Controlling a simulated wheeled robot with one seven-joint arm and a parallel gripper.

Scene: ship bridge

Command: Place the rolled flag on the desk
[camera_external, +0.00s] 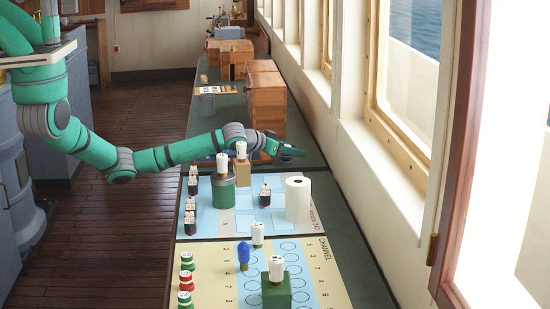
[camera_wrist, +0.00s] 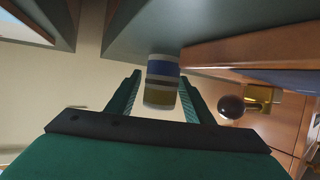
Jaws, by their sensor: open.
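The rolled flag (camera_wrist: 162,82), a short roll with blue, white and yellow-brown bands, shows in the wrist view between the fingers of my gripper (camera_wrist: 159,76). The fingers are open on either side of it. I cannot tell whether either finger touches it. In the external view my gripper (camera_external: 290,152) reaches rightward across the long green-topped desk (camera_external: 343,232), near the wooden cabinet. I cannot make out the flag clearly in that view.
A wooden cabinet (camera_external: 266,95) stands on the desk behind my gripper. A white roll (camera_external: 298,198), a dark green cylinder (camera_external: 223,190) and several game pieces stand on printed boards in front. Windows line the right wall. A dark round knob (camera_wrist: 231,107) is right of the fingers.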

